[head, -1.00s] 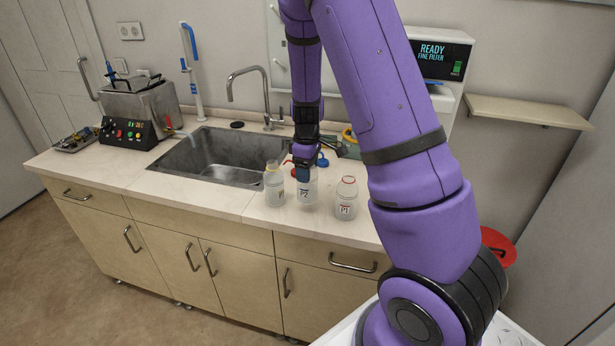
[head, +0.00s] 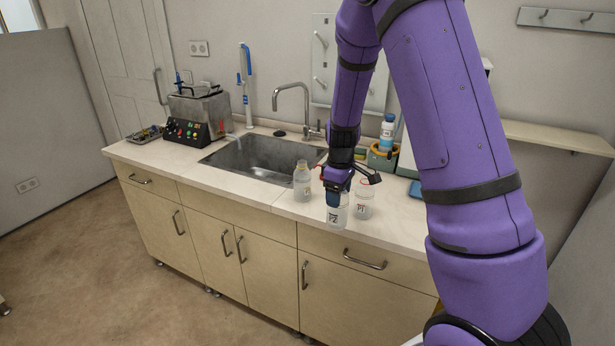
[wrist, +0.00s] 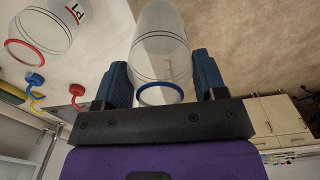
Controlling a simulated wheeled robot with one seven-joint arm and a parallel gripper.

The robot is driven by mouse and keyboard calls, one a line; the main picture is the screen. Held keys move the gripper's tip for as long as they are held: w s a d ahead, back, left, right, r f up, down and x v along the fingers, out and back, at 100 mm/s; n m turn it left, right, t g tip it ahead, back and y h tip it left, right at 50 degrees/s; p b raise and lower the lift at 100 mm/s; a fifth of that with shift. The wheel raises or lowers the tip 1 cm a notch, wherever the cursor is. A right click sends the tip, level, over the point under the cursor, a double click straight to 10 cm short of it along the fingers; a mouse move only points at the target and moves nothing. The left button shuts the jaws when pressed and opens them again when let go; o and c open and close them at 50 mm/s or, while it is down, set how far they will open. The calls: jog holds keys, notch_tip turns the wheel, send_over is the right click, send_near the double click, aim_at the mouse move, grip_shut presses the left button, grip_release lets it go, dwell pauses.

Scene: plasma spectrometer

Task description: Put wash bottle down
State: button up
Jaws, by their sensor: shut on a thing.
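The wash bottle in my gripper is translucent white with a blue neck ring and a "P2" label (head: 337,213). My gripper (head: 338,192) is shut on its upper part from above. In the wrist view the bottle (wrist: 160,45) sits between the two blue fingers (wrist: 160,85), its blue-ringed mouth towards me. The bottle is at the counter's front edge; I cannot tell whether its base touches the top. A similar bottle with a red ring, marked "P1" (head: 364,203), stands just behind to the right. A third bottle (head: 302,182) stands to the left by the sink.
The sink (head: 262,158) and tap (head: 292,92) are behind to the left. Red and blue nozzle caps (wrist: 34,80) lie beyond the P1 bottle in the wrist view. A blue-capped bottle (head: 386,135) stands at the back. Counter (head: 385,232) right of P1 is partly clear.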

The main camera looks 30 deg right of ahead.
jog(key=shift+s+a, duration=0.1)
jog(key=shift+s, duration=0.05)
jog(key=w+a+f+m, duration=0.3)
jog(key=a+f+m, duration=0.4)
jog(key=f, duration=0.5)
jog(key=shift+w+a+f, duration=0.3)
jog(key=shift+a, duration=0.6)
